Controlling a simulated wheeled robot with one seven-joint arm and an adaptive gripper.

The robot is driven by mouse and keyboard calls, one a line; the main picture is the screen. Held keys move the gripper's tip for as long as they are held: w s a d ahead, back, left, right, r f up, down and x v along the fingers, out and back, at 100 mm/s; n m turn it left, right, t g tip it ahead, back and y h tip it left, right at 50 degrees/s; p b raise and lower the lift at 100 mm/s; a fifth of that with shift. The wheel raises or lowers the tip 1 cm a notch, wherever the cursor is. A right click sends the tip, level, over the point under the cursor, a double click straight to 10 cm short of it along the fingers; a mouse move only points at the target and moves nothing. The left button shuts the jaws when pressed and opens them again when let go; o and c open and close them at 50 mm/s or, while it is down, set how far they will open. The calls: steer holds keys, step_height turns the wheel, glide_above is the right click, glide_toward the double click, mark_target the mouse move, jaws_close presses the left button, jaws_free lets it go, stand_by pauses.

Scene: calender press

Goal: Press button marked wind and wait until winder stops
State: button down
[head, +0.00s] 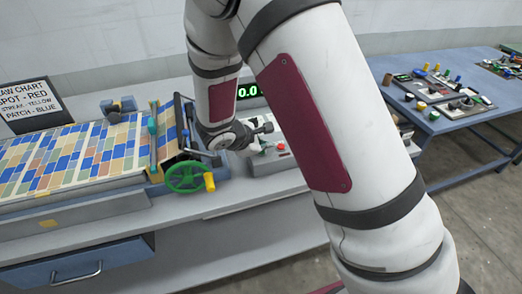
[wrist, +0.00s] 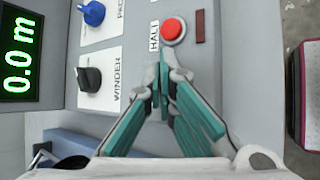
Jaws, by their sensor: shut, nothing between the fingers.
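The control panel (wrist: 140,20) fills much of the wrist view. It carries a red button (wrist: 172,29) labelled HALT, a black knob (wrist: 90,79) labelled WINDER and a blue knob (wrist: 93,13) with a partly cut-off label. No button marked wind is readable; my fingers cover part of the panel. My gripper (wrist: 164,58) is shut and empty, its tips just below the red button in the picture; I cannot tell whether they touch the panel. In the head view the panel (head: 290,180) is partly behind my arm, with the red button (head: 281,146) visible.
A green display (wrist: 18,55) reads 0.0 m. A green handwheel (head: 185,178) with a yellow handle stands left of the panel, beside a coloured patchwork sheet (head: 75,160). A blue table (head: 450,118) with loose parts stands right. A chart sign (head: 30,103) is far left.

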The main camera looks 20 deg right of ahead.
mark_target(263, 152)
stand_by(0.5)
steer(key=shift+r+p, duration=0.4)
steer(key=shift+r, duration=0.3)
steer(key=shift+r+p, duration=1.05)
steer(key=shift+r, duration=1.45)
